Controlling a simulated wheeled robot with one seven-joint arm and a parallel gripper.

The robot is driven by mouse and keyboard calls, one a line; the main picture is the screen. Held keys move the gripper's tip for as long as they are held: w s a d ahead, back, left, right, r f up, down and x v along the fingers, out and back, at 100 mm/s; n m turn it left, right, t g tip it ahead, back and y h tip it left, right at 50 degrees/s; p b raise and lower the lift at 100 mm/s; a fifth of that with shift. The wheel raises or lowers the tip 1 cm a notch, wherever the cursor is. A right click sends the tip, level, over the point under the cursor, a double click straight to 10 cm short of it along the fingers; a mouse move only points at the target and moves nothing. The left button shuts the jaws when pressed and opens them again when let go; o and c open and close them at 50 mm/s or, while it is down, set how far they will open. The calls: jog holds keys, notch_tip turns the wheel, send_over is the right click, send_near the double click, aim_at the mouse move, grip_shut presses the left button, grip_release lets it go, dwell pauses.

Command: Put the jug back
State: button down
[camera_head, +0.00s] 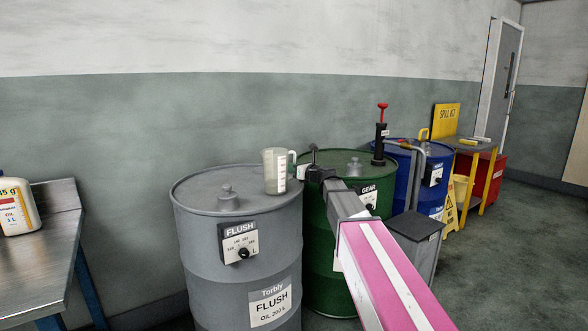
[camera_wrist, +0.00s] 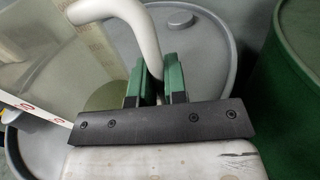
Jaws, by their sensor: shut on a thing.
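The jug (camera_head: 273,172) is clear with a white handle and a marked strip on its side. It is upright over the right part of the grey FLUSH drum's lid (camera_head: 205,192); I cannot tell whether its base touches the lid. My gripper (camera_head: 300,168) comes in from the right and is shut on the jug's handle. In the wrist view the green fingertips (camera_wrist: 160,82) pinch the white handle (camera_wrist: 148,40), with the jug body (camera_wrist: 50,45) to the left. The jug seems to hold some pale liquid or be cloudy low down; this is unclear.
A green GEAR drum (camera_head: 325,215) stands right behind my arm, with a red-handled pump (camera_head: 381,135) near it. A blue drum (camera_head: 432,170) and a yellow spill kit sign (camera_head: 446,118) are farther right. A metal bench (camera_head: 55,240) with an oil bottle (camera_head: 17,208) is at left.

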jog(key=c, duration=1.2)
grip_release()
jog(key=shift+o, duration=0.2)
jog(key=shift+r, duration=0.1)
jog(key=v, duration=1.2)
jog(key=s+d+f+n+g+h, duration=0.1)
jog(key=s+f+n+g+h, duration=0.15)
jog(key=s+f+n, duration=0.45)
jog(key=s+f+n+g+h, duration=0.1)
jog(key=s+f+n+g, duration=0.2)
jog(key=f, duration=0.7)
jog(key=s+d+f+n+g+h, duration=0.1)
jog(key=s+f+n+g+h, duration=0.1)
jog(key=s+f+n, duration=0.5)
jog(key=s+d+f+n+g+h, duration=0.2)
jog(key=s+d+f+n+h, duration=0.1)
jog(key=f, duration=0.4)
jog(key=s+d+f+n+g+h, duration=0.3)
jog(key=s+d+f+n+h, duration=0.1)
jog(key=s+f+n, duration=0.3)
jog(key=shift+s+d+n, duration=0.25)
jog(key=shift+d+n, duration=0.15)
jog(key=shift+d, duration=0.4)
